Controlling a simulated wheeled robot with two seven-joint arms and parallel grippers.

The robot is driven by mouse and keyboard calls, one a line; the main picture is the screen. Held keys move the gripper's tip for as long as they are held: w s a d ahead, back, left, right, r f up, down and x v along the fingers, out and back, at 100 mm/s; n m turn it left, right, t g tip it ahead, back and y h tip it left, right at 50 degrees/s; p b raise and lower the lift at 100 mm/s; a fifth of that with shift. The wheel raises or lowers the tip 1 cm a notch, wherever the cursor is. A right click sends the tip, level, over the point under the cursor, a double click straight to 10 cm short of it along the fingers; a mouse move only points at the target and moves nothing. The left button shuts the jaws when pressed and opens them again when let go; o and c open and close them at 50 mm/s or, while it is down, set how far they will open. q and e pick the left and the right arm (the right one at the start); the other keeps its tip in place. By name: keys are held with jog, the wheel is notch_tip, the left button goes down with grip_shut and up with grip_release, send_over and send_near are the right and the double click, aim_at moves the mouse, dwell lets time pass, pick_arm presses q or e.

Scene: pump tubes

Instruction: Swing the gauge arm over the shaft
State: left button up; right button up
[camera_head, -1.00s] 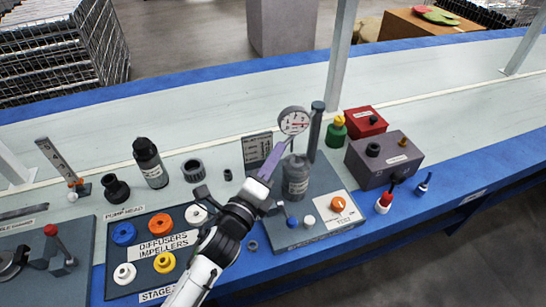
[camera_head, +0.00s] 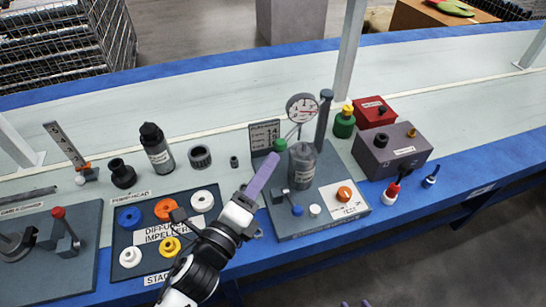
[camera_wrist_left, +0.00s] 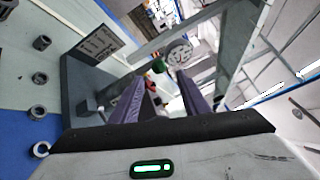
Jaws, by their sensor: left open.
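The round dial gauge (camera_head: 302,107) sits up beside the grey post (camera_head: 325,116) on the test plate (camera_head: 330,222). A green knob (camera_head: 280,144) shows below and left of the dial. A grey cylindrical pump body (camera_head: 302,168) stands in front of the post; I cannot make out its shaft. My left gripper (camera_head: 277,157) is open and empty, its purple fingers beside the pump body and just short of the green knob. In the left wrist view, the knob (camera_wrist_left: 158,65) and dial (camera_wrist_left: 180,53) show beyond and between the fingers. Purple tips of my right gripper (camera_head: 355,303) barely show at the bottom edge.
A grey box (camera_head: 390,155), red box (camera_head: 374,111) and green-yellow bottle (camera_head: 344,122) stand right of the plate. A label board (camera_head: 264,137) stands behind the knob. The impeller tray (camera_head: 125,250) lies left of my left arm. The rear table strip is clear.

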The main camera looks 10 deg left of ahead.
pick_arm(q)
jog(key=shift+s+a, duration=0.2)
jog(key=shift+s, duration=0.45)
